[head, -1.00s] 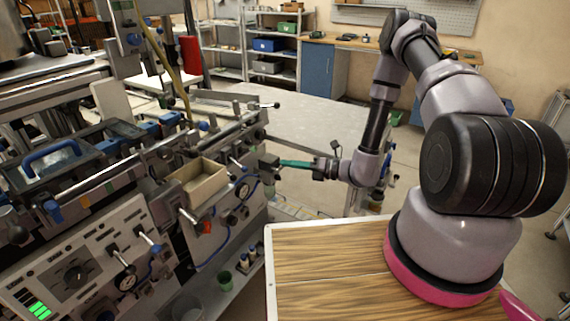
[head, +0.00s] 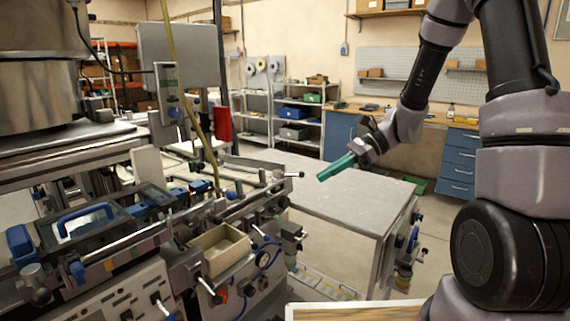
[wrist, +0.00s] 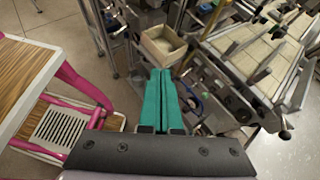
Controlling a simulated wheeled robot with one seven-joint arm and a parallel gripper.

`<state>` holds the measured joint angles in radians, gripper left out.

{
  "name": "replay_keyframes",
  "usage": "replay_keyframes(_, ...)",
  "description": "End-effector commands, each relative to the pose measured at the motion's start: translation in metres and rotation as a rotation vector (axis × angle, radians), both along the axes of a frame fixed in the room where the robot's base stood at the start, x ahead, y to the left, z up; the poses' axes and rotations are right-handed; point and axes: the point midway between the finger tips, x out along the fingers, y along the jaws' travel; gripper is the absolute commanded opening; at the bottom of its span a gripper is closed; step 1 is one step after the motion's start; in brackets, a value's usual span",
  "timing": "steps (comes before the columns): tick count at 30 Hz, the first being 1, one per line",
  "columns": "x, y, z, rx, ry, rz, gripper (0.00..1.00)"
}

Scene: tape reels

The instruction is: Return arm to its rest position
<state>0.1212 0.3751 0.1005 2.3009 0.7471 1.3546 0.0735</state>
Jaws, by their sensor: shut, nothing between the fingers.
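My gripper (head: 334,168) has green fingers that lie together, shut and empty. In the head view it hangs in the air above the near part of the grey table, pointing left and slightly down. My arm rises from the right side of the picture and bends down to it. In the wrist view the shut green fingers (wrist: 160,98) point up the picture, toward an open beige box on the machine. No object is between the fingers.
The machine with the beige box (head: 219,249), levers and knobs fills the left. The grey table (head: 330,190) stands behind it. Shelves with reels and bins (head: 295,131) and a blue-drawered workbench (head: 457,165) line the back. In the wrist view, a wooden top (wrist: 22,80) is at the left.

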Motion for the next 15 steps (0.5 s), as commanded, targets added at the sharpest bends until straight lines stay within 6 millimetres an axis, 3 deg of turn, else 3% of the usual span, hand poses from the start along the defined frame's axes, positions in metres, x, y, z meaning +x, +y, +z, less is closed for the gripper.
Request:
replay_keyframes(3,-0.020,-0.014,0.031,-0.115,-0.181,0.105,0.00)
replay_keyframes(15,-0.077,-0.076,0.113,-0.531,-0.753,0.388,0.00)
